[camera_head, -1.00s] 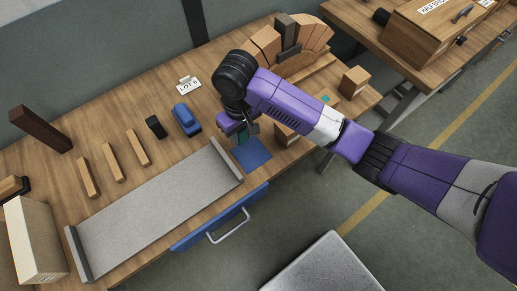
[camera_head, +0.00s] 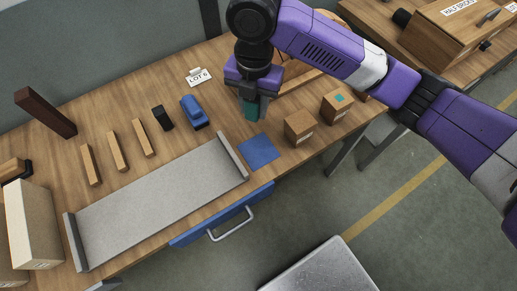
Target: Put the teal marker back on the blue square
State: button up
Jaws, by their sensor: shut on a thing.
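The teal marker (camera_head: 251,113) is a small dark teal block, partly hidden by the fingers. My gripper (camera_head: 252,104) points down and is shut on it, behind the blue square in the picture. The blue square (camera_head: 258,151) is a flat patch on the wooden bench (camera_head: 215,130), just right of the grey tray. It is bare and fully in view. I cannot tell whether the marker touches the bench.
A grey tray (camera_head: 160,205) with raised ends lies at the front. Wooden blocks (camera_head: 299,128) stand right of the square, one with a teal patch (camera_head: 340,98) on top. A blue plane-like tool (camera_head: 193,112), a black block (camera_head: 162,118) and a LOT 6 card (camera_head: 199,76) are left of my gripper.

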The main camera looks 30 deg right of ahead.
aim_at(258, 97)
jog(key=r+n, duration=0.1)
jog(key=n, duration=0.1)
jog(key=r+n, duration=0.1)
jog(key=n, duration=0.1)
jog(key=s+r+n, duration=0.1)
jog(key=n, duration=0.1)
jog(key=shift+s+n, duration=0.1)
jog(key=shift+n, duration=0.3)
jog(key=n, duration=0.1)
jog(key=r+n, duration=0.1)
jog(key=n, duration=0.1)
jog(key=shift+s, duration=0.3)
jog(key=shift+f, duration=0.3)
notch_tip(258, 97, down, 19)
jog(key=shift+f+p, duration=0.2)
jog(key=shift+p, duration=0.8)
jog(key=shift+f, duration=0.1)
jog(key=shift+f, duration=0.15)
jog(key=o, duration=1)
